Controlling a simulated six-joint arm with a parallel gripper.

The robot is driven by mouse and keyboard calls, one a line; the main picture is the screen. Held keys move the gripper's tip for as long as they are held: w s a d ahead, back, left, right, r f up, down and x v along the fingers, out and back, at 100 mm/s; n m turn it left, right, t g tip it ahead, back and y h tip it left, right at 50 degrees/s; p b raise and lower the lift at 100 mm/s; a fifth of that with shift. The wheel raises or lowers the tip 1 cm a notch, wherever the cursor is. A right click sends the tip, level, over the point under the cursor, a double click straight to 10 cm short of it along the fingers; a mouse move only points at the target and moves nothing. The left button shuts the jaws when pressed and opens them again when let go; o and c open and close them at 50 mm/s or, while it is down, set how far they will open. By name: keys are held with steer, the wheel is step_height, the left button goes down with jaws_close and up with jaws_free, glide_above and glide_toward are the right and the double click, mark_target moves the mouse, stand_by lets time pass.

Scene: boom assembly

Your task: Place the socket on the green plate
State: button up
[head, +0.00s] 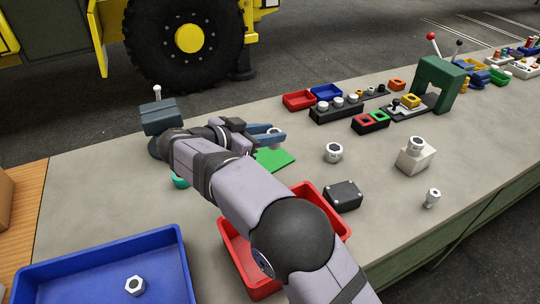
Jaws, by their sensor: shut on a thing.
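The green plate (274,161) lies flat on the bench just in front of my gripper, partly covered by my arm. My gripper (271,134) points to the right, with blue-grey fingers just behind and above the plate. It is shut on a small grey metal piece, which looks like the socket (275,131). The fingers hide most of it. I cannot tell whether it touches the plate or is held above it.
A metal nut-like piece (334,152) stands right of the plate, and another sits on a white block (415,160). A black box (343,195) and red tray (306,193) are near my arm. A blue tray (178,262) is front left. Small bins and a green arch (440,78) stand behind.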

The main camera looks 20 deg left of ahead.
steer(key=w+d+r, duration=0.2)
steer(key=w+d, duration=0.3)
steer(key=d, duration=0.1)
steer(key=n+t+y, duration=0.2)
steer(key=n+y, duration=0.3)
steer(key=y, duration=0.1)
glide_above(269, 160)
step_height(269, 160, down, 4)
steer(key=f, duration=0.1)
steer(key=shift+d+f+p, duration=0.1)
steer(key=shift+f+p, duration=1.3)
steer(key=shift+f, duration=3.3)
steer(key=shift+f+b, duration=0.2)
steer(key=shift+b, duration=0.25)
steer(key=o, duration=1.1)
steer(key=shift+r+p, duration=0.2)
steer(key=shift+p, duration=0.15)
